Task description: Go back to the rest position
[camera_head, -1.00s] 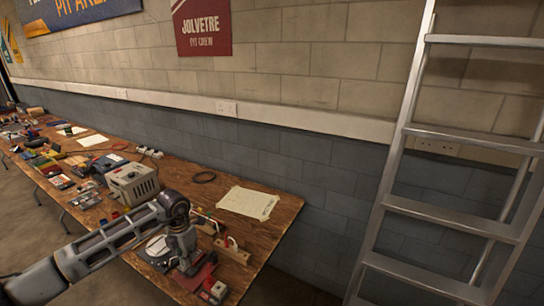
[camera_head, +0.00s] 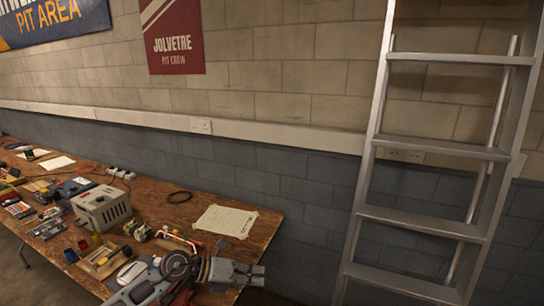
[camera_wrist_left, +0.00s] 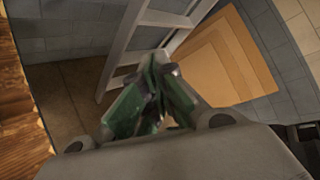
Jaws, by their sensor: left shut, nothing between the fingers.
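My left gripper (camera_head: 250,274) is at the bottom of the head view, over the right end of the wooden table (camera_head: 262,228), its fingers pointing right. In the left wrist view its green-padded fingers (camera_wrist_left: 153,90) are closed together with nothing between them. Beyond them are the floor (camera_wrist_left: 75,95) and the ladder. My right gripper is in neither view.
A metal ladder (camera_head: 430,146) leans at the right, beyond the table's end. A block wall (camera_head: 300,170) stands behind.

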